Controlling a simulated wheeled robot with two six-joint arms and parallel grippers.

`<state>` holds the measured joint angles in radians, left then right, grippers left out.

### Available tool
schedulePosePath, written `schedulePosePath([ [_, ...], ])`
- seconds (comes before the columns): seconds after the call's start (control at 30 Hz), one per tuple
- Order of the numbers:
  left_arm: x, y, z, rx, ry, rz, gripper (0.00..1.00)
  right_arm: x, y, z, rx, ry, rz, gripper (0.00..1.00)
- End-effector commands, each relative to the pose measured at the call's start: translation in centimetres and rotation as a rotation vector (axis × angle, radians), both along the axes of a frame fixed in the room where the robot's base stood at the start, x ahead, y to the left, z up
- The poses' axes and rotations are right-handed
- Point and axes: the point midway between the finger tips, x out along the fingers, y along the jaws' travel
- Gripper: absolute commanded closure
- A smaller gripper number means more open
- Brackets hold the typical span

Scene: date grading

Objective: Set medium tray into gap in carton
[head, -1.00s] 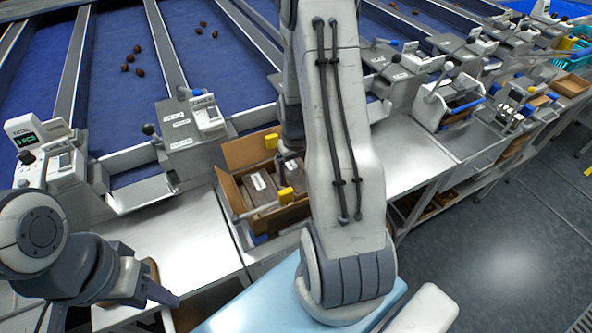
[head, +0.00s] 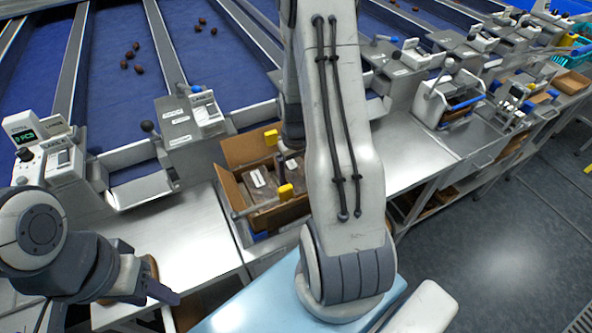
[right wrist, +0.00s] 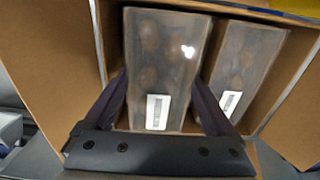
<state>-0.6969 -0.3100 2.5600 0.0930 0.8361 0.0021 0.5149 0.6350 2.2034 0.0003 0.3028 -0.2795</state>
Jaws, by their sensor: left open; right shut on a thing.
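The open brown carton (head: 243,150) stands on the bench left of my right arm in the head view. Its flap also shows in the right wrist view (right wrist: 50,60). My right gripper (right wrist: 160,98) is shut on a clear-lidded tray (right wrist: 163,50) of dark dates with a white label, a finger at each side. This tray is inside the carton walls, beside a second labelled tray (right wrist: 248,58) on its right. Whether its base touches the carton floor is hidden. My left gripper (head: 160,290) is open and empty at the lower left, away from the carton.
Yellow clips (head: 285,192) stand at the carton's edges. The metal bench (head: 185,235) left of the carton is clear. Grey scale units (head: 190,120) line the back, before blue lanes (head: 115,90) with loose dates.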

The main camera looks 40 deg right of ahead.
Motion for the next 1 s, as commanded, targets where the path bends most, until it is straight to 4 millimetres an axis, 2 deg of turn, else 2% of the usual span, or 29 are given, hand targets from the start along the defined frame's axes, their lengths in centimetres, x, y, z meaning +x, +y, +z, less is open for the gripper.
schedulePosePath([
  [1.0, 0.0, 0.0, -0.9, 0.000, 0.000, 0.000, 0.50, 0.0, 0.0, -1.2, 0.000, 0.000, 0.000, 0.75],
])
